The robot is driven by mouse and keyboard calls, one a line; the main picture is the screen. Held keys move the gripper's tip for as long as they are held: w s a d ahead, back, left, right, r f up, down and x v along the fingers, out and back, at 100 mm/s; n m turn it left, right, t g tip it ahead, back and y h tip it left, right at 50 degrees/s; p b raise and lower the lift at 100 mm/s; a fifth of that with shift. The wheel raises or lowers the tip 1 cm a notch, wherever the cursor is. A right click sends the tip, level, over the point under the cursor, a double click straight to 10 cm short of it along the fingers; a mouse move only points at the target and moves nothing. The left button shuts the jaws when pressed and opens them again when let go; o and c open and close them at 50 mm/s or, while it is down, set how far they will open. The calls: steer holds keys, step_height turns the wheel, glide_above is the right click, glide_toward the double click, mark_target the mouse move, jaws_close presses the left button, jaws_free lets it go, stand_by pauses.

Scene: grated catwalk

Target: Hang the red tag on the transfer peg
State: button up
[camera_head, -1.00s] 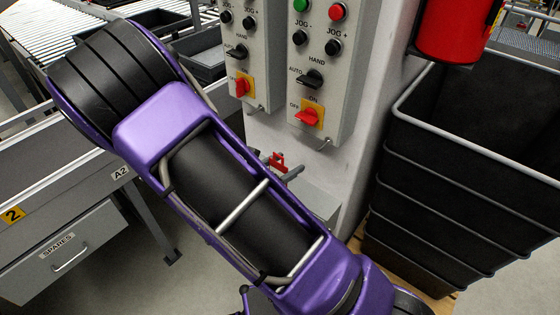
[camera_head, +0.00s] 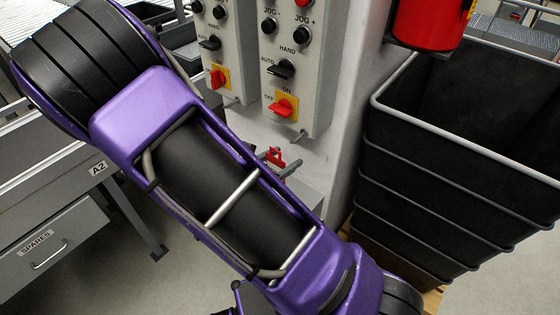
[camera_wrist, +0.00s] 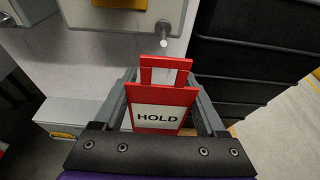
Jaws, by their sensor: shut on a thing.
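The red tag (camera_wrist: 160,97), with a white field reading HOLD and a red open loop at its top, is held upright in my gripper (camera_wrist: 162,84). In the head view a bit of the tag (camera_head: 275,157) shows past my purple arm, between the gripper's grey fingers. A short metal peg (camera_wrist: 163,30) sticks out below the yellow switch plate in the wrist view, just above the loop and apart from it. This looks like the peg (camera_head: 298,135) under the right control panel. No peg label is readable, so I cannot tell which is the transfer peg.
The right control panel (camera_head: 305,75) and the left control panel (camera_head: 228,75) stand side by side on a pale column. Black stacked bins (camera_head: 440,190) and a red cylinder (camera_head: 430,25) are to the right. A grey box (camera_wrist: 75,112) juts out at lower left.

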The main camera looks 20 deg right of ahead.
steer(key=r+b+x, duration=0.1)
steer(key=b+x, duration=0.2)
steer(key=x, duration=0.6)
steer(key=shift+d, duration=0.2)
stand_by(0.6)
steer(key=shift+w, duration=0.15)
stand_by(0.5)
steer(key=o, duration=1.2)
steer(key=shift+o, duration=0.2)
steer(key=p+v, duration=0.2)
steer(key=v, duration=1.5)
steer(key=shift+a, duration=0.2)
